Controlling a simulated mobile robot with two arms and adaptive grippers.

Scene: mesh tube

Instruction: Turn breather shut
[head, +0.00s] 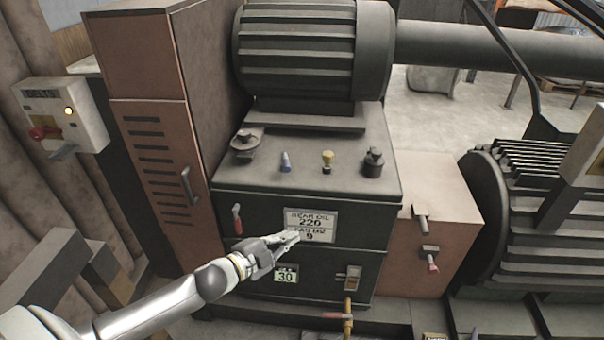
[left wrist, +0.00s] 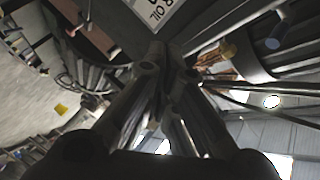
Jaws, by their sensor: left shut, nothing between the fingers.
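A dark gearbox housing (head: 300,180) stands in the middle of the head view. Its top carries a round fitting with a cap (head: 244,140) at the left, a small blue fitting (head: 286,161), a yellow-topped fitting (head: 327,160) and a dark cap (head: 373,162) at the right. I cannot tell which is the breather. My left gripper (head: 295,237) is shut and empty, in front of the housing's gear oil label (head: 312,222), below the top fittings. In the left wrist view, its fingers (left wrist: 165,62) are together near the label (left wrist: 155,12). My right gripper is not in view.
A ribbed motor (head: 310,45) sits behind the fittings. A brown cabinet (head: 155,150) stands at the left, and a switch box (head: 65,118) is beside it.

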